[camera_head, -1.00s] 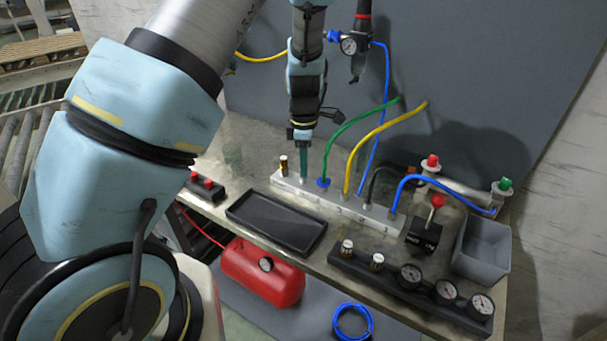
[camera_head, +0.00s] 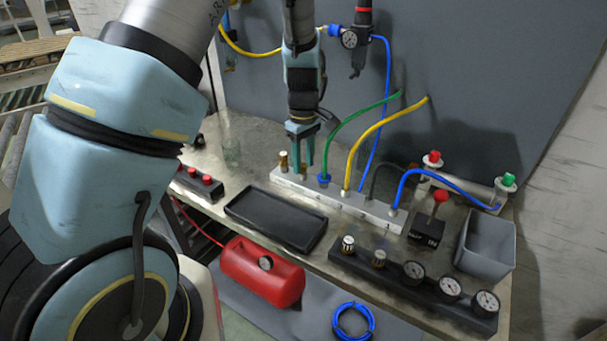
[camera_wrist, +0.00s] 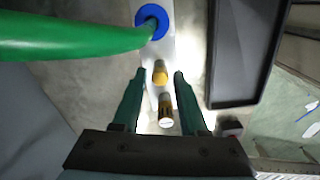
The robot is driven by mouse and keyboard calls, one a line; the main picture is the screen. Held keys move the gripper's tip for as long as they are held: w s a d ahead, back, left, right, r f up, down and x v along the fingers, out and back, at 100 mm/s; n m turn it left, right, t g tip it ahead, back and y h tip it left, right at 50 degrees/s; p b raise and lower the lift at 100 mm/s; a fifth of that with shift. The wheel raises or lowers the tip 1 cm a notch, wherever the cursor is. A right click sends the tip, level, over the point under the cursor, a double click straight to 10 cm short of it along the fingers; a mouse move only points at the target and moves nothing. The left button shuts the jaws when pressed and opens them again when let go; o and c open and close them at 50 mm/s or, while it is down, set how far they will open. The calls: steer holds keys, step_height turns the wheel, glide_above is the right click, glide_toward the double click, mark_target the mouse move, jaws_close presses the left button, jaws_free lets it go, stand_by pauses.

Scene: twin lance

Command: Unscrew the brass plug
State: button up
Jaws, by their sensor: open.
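My gripper (camera_head: 303,164) is open over the left end of the pale manifold block (camera_head: 345,202). In the wrist view its two teal fingers (camera_wrist: 160,75) point down at the block. A plain brass plug (camera_wrist: 160,72) shows in the gap between the fingertips, with space on both sides. A second brass fitting with a pale top (camera_wrist: 165,108) stands nearer the palm, also between the fingers in this view. In the head view that fitting (camera_head: 283,160) stands at the block's left end. The fingers partly hide the plug there. I see no contact.
A blue collar (camera_wrist: 151,22) with a green hose (camera_wrist: 75,35) is close by on the block. Yellow and blue hoses rise further right. A black tray (camera_head: 275,220) lies in front. A black rack (camera_head: 415,278) with gauges and a grey bin (camera_head: 485,248) are right.

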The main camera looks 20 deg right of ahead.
steer(key=m, duration=0.3)
steer(key=shift+f+m+b, duration=0.1)
steer(key=shift+m+b, duration=0.25)
steer(key=shift+m, duration=0.05)
steer(key=m, duration=0.5)
steer(key=shift+a+m, duration=0.1)
steer(key=shift+m, duration=0.2)
steer(key=m, duration=0.3)
steer(key=shift+m, duration=0.3)
steer(key=m, duration=0.4)
jaws_close()
